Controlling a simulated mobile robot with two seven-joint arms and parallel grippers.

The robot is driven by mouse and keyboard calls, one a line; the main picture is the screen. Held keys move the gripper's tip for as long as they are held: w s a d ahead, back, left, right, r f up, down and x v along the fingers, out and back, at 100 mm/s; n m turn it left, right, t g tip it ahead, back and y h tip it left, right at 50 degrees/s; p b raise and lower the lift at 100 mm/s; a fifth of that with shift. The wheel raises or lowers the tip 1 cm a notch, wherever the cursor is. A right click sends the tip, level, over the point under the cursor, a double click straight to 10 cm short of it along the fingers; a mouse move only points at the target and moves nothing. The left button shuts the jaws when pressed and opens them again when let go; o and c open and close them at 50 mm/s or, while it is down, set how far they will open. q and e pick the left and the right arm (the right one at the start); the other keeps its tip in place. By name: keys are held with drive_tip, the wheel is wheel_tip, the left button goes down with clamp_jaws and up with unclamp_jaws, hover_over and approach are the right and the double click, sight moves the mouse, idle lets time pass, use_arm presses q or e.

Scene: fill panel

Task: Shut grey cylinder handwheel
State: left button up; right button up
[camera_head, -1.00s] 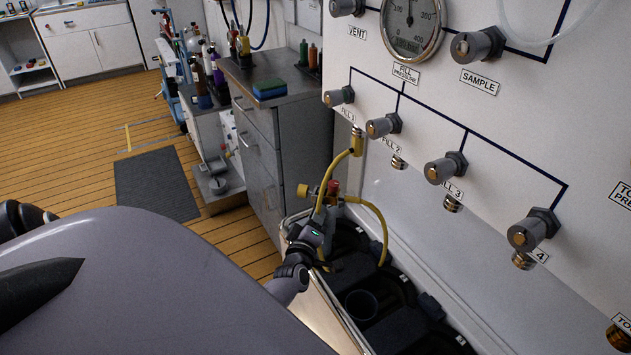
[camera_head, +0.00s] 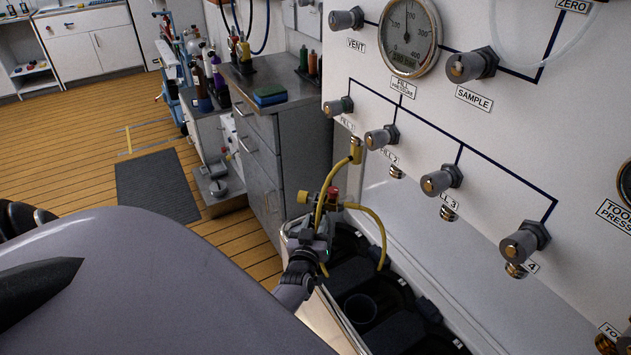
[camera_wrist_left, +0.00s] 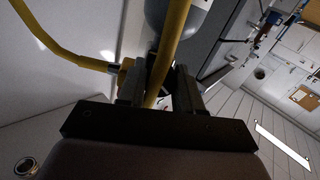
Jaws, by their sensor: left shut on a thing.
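My left gripper (camera_head: 320,238) is at this valve, shut on what appears to be the handwheel, which is mostly hidden by the fingers. In the left wrist view the two fingers (camera_wrist_left: 160,88) stand close together with a yellow hose (camera_wrist_left: 168,50) crossing them. The grey cylinder (camera_wrist_left: 180,22) shows beyond them. My right gripper is out of view.
Yellow hoses (camera_head: 372,222) loop from the valve close around the gripper, one up to the FILL 1 outlet. The white panel (camera_head: 450,130) with several knobs rises at right. A grey cabinet (camera_head: 275,150) stands behind, left. Dark cylinder holders fill the rack.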

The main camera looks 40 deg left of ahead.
use_arm(q)
drive_tip(key=m, duration=0.5)
drive_tip(key=shift+d+m, duration=0.1)
drive_tip(key=shift+m, duration=0.2)
drive_tip(key=m+b, duration=0.1)
drive_tip(key=m, duration=0.3)
drive_tip(key=shift+m+y, duration=0.3)
drive_tip(key=o, duration=1)
drive_tip(key=shift+o, duration=0.2)
drive_tip(key=shift+s, duration=0.1)
